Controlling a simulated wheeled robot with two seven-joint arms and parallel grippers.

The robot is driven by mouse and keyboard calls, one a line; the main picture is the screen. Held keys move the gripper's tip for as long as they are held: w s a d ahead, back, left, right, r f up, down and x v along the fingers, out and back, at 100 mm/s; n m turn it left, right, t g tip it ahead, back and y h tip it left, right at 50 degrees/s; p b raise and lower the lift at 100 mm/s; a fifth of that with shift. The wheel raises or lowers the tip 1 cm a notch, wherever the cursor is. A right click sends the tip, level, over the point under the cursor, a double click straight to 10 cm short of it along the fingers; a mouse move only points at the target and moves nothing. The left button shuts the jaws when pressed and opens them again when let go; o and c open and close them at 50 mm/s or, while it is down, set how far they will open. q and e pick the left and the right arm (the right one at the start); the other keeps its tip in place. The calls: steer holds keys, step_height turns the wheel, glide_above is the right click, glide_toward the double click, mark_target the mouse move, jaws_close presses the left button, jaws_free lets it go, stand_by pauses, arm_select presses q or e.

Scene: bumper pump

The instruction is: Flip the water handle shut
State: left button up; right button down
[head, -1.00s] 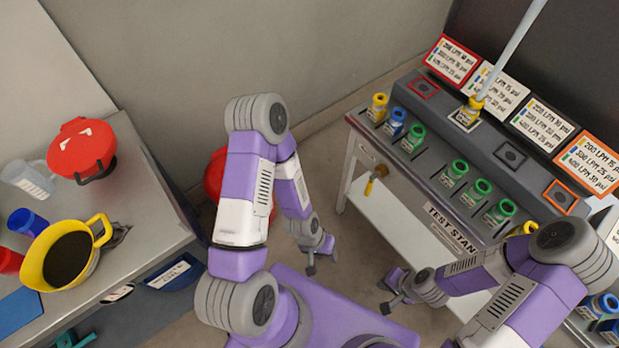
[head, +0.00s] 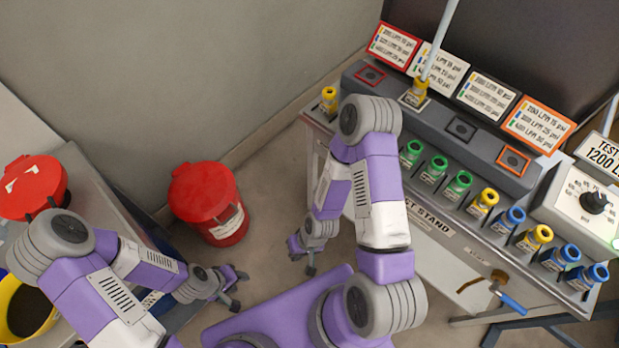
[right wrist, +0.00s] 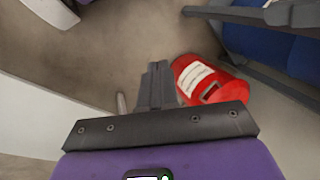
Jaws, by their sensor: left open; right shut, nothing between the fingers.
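A valve with a blue handle (head: 512,303) sticks out below the front of the test stand (head: 447,237) at the lower right of the head view. Its brass body (head: 497,284) is beside the handle, which slants down to the right. I cannot tell whether the valve is open or closed. My right gripper (head: 303,257) hangs left of the stand, well away from the handle. It is shut and empty, and its fingers also show in the right wrist view (right wrist: 155,86). My left gripper (head: 237,290) is open and empty, low on the left, far from the valve.
A red lidded bin (head: 206,203) stands on the floor near the wall; it also shows in the right wrist view (right wrist: 210,80). Colored outlets and a dial (head: 593,202) line the stand.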

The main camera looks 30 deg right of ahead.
steer(key=w+d+f+m+t+h+b, duration=0.1)
steer(key=w+d+t+h, duration=0.15)
steer(key=w, duration=0.65)
steer(key=w+d+f+m+t+h+b, duration=0.1)
steer(key=w+d+f+t+h, duration=0.15)
steer(key=w, duration=0.65)
steer(key=w+d+r+m+g+h+b, duration=0.2)
steer(key=w+d+r+m+g+h, duration=0.4)
steer(key=w+d+m+g, duration=0.1)
steer(key=shift+w+d+r+m+g+b, duration=0.2)
steer(key=shift+w+r+m+g+b, duration=0.25)
steer(key=shift+w, duration=0.75)
